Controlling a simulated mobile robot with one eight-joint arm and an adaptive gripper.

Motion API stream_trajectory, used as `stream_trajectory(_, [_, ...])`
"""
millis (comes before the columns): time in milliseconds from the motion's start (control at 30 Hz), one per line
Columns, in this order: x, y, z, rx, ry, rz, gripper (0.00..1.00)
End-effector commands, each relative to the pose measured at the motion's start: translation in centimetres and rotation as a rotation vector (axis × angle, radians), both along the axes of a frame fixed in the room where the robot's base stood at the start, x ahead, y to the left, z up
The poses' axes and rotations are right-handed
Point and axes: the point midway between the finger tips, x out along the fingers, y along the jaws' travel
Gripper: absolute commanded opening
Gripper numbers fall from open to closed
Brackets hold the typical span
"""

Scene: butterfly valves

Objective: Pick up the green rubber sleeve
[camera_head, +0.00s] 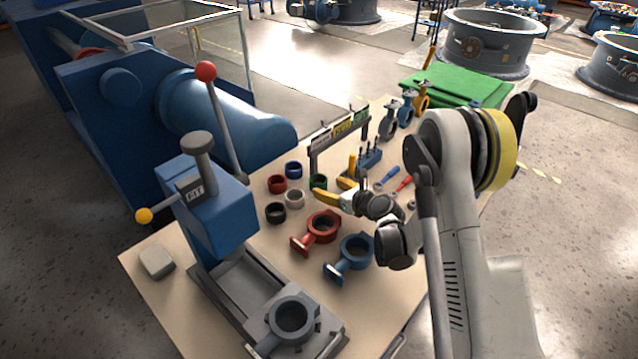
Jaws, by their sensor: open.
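The green rubber sleeve (318,180) stands on the beige worktable, close to the foot of a small sign frame. Only part of it shows, because my gripper is in front of it. My gripper (327,187) is open, with its yellow fingers pointing left. The fingertips are right beside the sleeve in the picture. I cannot tell whether they touch it or are above it.
Blue (293,170), dark red (277,184), white (294,199) and black (275,212) sleeves stand to the left. Red (322,228) and blue (354,253) valve bodies lie in front. A blue press (212,215) stands at left. The sign frame (340,132) and tools (386,177) are behind.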

Motion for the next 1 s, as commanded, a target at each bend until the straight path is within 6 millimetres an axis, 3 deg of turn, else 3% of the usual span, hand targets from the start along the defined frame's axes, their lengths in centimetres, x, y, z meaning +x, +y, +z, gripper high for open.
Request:
stream_trajectory(400, [4.4, 2.9, -2.1, 0.003, -0.001, -0.001, 0.6])
stream_trajectory(667, [4.9, 3.2, -2.0, 0.002, -0.001, -0.002, 0.6])
stream_trajectory(700, [4.8, 3.2, -2.0, 0.002, -0.001, -0.002, 0.58])
stream_trajectory(800, [4.8, 3.2, -2.0, 0.002, -0.001, -0.002, 0.27])
stream_trajectory(833, [4.8, 3.2, -2.0, 0.002, -0.001, -0.002, 0.24])
stream_trajectory(1000, [4.8, 3.2, -2.0, 0.003, 0.0, -0.002, 0.23])
